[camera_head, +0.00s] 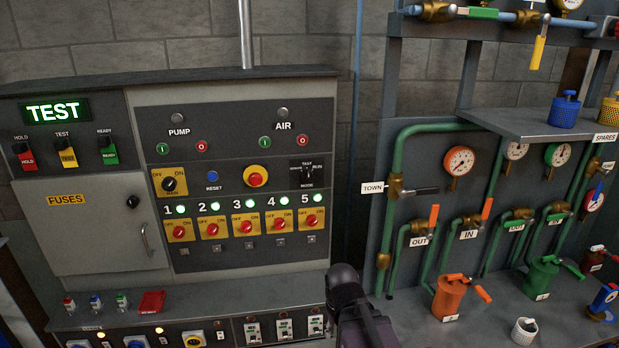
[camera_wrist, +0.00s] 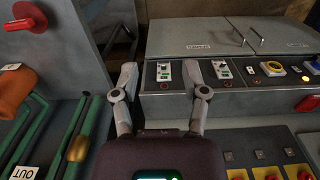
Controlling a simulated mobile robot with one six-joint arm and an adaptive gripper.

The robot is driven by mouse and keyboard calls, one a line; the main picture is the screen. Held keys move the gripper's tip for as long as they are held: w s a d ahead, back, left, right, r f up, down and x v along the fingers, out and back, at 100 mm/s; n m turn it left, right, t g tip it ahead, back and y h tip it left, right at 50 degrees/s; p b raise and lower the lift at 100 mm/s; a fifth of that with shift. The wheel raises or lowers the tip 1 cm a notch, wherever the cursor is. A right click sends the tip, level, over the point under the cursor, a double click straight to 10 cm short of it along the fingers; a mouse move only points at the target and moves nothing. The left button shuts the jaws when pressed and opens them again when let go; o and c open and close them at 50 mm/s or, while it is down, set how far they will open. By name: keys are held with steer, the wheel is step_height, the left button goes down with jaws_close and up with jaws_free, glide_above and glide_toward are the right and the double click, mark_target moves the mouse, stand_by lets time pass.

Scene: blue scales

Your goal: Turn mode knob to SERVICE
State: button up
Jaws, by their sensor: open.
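The mode knob (camera_head: 307,173) is a small black knob on a black plate at the right of the grey control panel, in the head view. White words around it include RUN at its right and MODE below. The other labels are too small to read surely, and I cannot tell exactly where the knob points. The mode knob does not show in the wrist view. My gripper (camera_wrist: 159,68) is open and empty in the wrist view, its two fingers apart in front of a strip of switches. In the head view my dark arm shows low, below and right of the knob.
A red button (camera_head: 256,177) on yellow and a blue reset button (camera_head: 212,176) are left of the knob. A row of red knobs (camera_head: 246,227) lies below. Green pipes (camera_head: 398,160) with gauges stand at right. A red valve handle (camera_wrist: 24,18) shows in the wrist view.

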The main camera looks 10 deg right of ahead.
steer(key=o, duration=0.3)
steer(key=shift+w, duration=0.1)
steer(key=shift+o, duration=0.4)
steer(key=shift+w, duration=0.2)
steer(key=m+t+p, duration=0.3)
steer(key=t+p, duration=0.1)
steer(key=t, duration=1.4)
glide_toward(308, 179)
steer(key=shift+s+d, duration=0.15)
steer(key=shift+s, duration=1)
steer(key=shift+w, duration=0.1)
steer(key=w, duration=1.3)
steer(key=shift+w, duration=0.3)
